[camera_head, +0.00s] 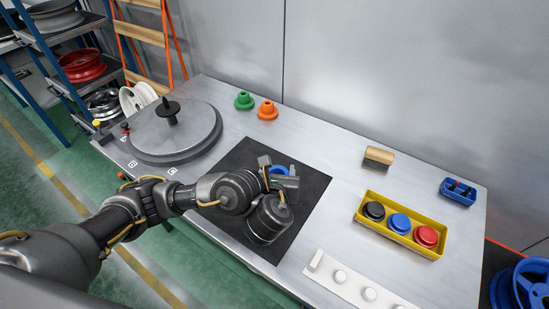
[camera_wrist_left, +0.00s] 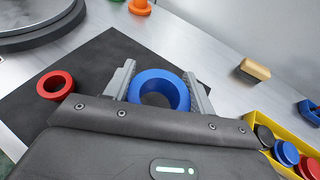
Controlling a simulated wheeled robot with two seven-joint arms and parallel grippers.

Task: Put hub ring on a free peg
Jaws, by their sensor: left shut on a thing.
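My left gripper (camera_head: 278,173) is over the dark mat (camera_head: 318,187). It is shut on a blue hub ring (camera_wrist_left: 145,93), with one finger on each side of it in the left wrist view. In the head view only part of the blue ring (camera_head: 280,169) shows behind the gripper. A red ring (camera_wrist_left: 43,89) lies on the mat to the left in the wrist view; my arm hides it in the head view. A white strip with several short white pegs (camera_head: 340,276) lies at the table's front edge; the pegs in view are bare. My right gripper is not in view.
A yellow tray (camera_head: 385,234) holds black, blue and red round pieces at the right. A grey round plate (camera_head: 174,133) with an upright spindle stands at the left. Green (camera_head: 244,101) and orange (camera_head: 267,110) pieces, a tan block (camera_head: 379,155) and a blue holder (camera_head: 458,192) stand farther back.

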